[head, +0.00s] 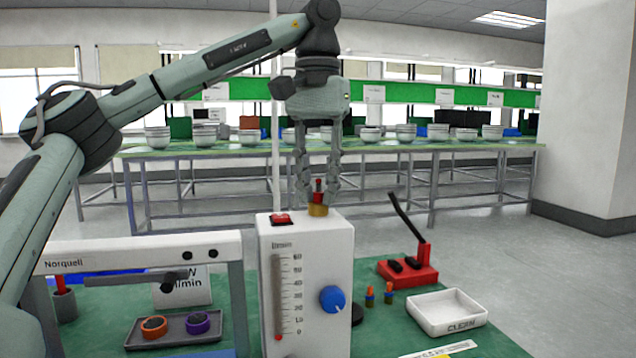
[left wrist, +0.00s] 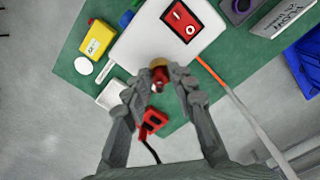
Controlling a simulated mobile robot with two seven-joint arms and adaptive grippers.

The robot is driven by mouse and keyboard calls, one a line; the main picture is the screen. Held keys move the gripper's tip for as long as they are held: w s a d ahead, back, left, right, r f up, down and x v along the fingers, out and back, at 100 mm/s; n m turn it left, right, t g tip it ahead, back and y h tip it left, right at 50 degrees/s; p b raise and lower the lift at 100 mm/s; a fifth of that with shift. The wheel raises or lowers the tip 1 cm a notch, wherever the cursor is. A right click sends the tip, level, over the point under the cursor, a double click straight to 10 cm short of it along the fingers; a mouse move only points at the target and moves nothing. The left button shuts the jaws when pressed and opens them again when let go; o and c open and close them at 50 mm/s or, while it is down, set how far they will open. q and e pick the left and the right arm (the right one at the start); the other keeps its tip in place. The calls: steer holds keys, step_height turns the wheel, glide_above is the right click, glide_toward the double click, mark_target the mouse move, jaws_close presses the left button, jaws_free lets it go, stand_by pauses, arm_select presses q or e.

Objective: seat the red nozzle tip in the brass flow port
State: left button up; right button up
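The red nozzle tip (head: 318,190) stands upright at the brass flow port (head: 318,210), on top of the white flow meter (head: 306,270). In the left wrist view the red tip (left wrist: 158,84) shows in front of the brass port (left wrist: 158,63). How deep it sits in the port I cannot tell. My left gripper (head: 318,187) points straight down over the port. Its fingers stand apart on either side of the tip, with a gap showing on both sides in the head view. My right gripper is not in view.
A red switch (head: 281,219) is on the meter's top, left of the port. A red lever device (head: 408,272) and a white tray (head: 447,312) stand to the right. A grey tray (head: 185,337) with two rings and a white frame (head: 140,250) are left.

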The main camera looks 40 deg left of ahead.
mark_target(318, 179)
arm_select(q)
steer(key=shift+o, duration=0.4)
step_height(318, 179, up, 12)
stand_by(0.5)
stand_by(0.5)
